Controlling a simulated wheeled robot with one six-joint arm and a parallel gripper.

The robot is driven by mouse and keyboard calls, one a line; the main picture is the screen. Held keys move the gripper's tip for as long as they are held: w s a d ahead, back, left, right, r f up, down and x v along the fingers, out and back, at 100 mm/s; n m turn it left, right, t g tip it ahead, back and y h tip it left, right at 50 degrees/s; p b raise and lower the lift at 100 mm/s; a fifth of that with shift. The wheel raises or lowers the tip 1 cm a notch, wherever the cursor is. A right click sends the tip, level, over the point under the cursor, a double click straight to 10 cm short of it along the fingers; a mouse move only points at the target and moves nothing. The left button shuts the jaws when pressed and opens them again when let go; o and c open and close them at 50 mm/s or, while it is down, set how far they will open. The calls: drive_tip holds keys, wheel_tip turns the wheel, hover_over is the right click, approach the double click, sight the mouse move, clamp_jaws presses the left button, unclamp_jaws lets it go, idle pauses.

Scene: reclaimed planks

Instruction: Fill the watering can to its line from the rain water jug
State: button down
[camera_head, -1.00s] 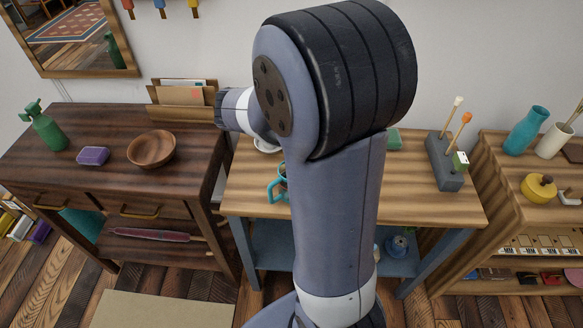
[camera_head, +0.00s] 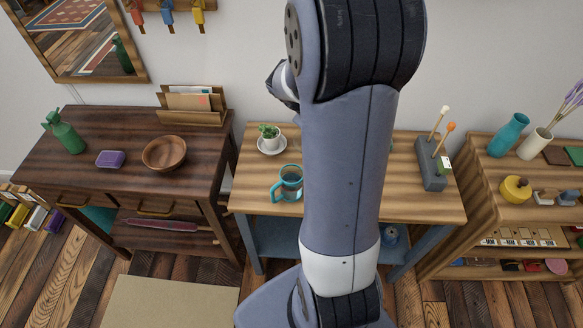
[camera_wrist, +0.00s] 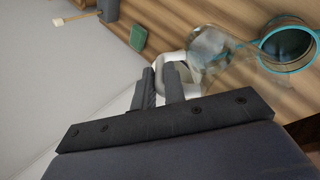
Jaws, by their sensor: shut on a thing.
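A teal-rimmed vessel (camera_head: 288,182) with a teal loop handle stands on the middle table, with dark contents inside. It also shows in the wrist view (camera_wrist: 288,46). Its fill line cannot be made out. In the wrist view my gripper (camera_wrist: 163,82) is shut on the pale handle of a clear glass jug (camera_wrist: 210,48). The jug is close beside the teal vessel and partly overlaps it in that view. I cannot tell the jug's tilt or water level. In the head view my arm hides the gripper and jug.
A potted plant (camera_head: 269,137) on a saucer stands behind the teal vessel. A grey block with upright sticks (camera_head: 431,165) is at the table's right. A green item (camera_wrist: 138,38) lies near the back. The left desk holds a wooden bowl (camera_head: 164,154) and green spray bottle (camera_head: 64,132).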

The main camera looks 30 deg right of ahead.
drive_tip(key=shift+s+d+r+y+p, duration=0.15)
drive_tip(key=shift+d+y+p, duration=0.7)
drive_tip(key=shift+p, duration=1.05)
drive_tip(key=shift+d+r+y+p, duration=0.15)
drive_tip(key=shift+d+y+p, duration=0.7)
drive_tip(key=shift+p, duration=1.05)
drive_tip(key=shift+d+f+t+y+p, duration=0.15)
drive_tip(key=shift+d+f+y+p, duration=0.5)
drive_tip(key=shift+d+f+y, duration=0.35)
drive_tip(key=shift+d+f+t+y+p, duration=0.15)
drive_tip(key=shift+d+f+y+p, duration=0.5)
drive_tip(key=shift+f+y, duration=0.4)
drive_tip(key=shift+f, duration=0.1)
drive_tip(key=shift+s, duration=0.1)
